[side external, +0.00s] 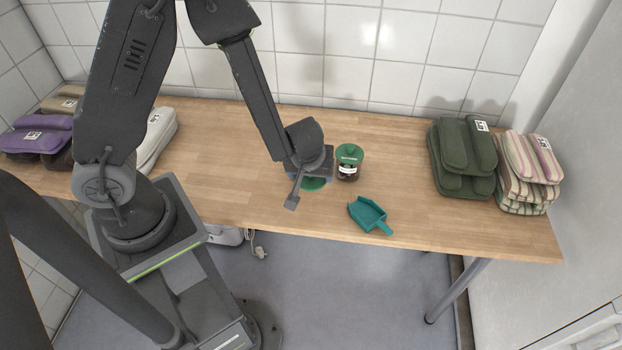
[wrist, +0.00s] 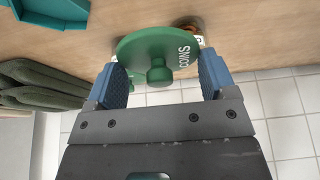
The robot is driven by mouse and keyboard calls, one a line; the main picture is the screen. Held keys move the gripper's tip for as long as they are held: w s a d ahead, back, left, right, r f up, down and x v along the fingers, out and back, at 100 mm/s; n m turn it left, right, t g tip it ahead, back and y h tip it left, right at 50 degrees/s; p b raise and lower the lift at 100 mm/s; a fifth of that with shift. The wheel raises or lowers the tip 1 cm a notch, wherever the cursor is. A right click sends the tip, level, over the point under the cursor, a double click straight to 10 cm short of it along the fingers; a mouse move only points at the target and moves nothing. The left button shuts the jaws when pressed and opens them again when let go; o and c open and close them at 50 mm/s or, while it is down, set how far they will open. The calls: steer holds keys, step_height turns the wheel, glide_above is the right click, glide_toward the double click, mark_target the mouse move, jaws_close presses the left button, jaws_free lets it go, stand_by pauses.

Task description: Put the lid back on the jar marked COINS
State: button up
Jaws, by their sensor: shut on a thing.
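My gripper (side external: 312,172) is over the middle of the bench. In the wrist view its blue fingers (wrist: 162,76) are shut on opposite edges of a round green lid (wrist: 150,48), which has a knob and white lettering COINS. The lid also shows as a green patch under the gripper in the side view (side external: 314,184). A small jar (side external: 347,172) with dark contents, a white label and a green top stands just right of the gripper; its label is too small to read.
A teal dustpan (side external: 370,214) lies near the bench's front edge, right of the gripper. Folded green (side external: 463,158) and striped (side external: 528,172) cloths are stacked at the right. Purple cloths (side external: 40,135) lie at the far left.

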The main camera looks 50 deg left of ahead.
steer(key=w+a+r, duration=0.2)
steer(key=a, duration=0.3)
steer(key=w+a+r, duration=0.2)
steer(key=w+a, duration=0.1)
steer(key=a, duration=0.3)
steer(key=shift+n, duration=0.4)
steer(key=shift+s+d+f, duration=0.1)
steer(key=shift+s+f, duration=0.05)
steer(key=shift+f, duration=1.35)
steer(key=shift+s+d+f, duration=0.1)
steer(key=shift+f, duration=1.4)
steer(key=shift+f, duration=0.2)
steer(key=o, duration=0.8)
steer(key=shift+o, duration=0.2)
step_height(320, 180, up, 7)
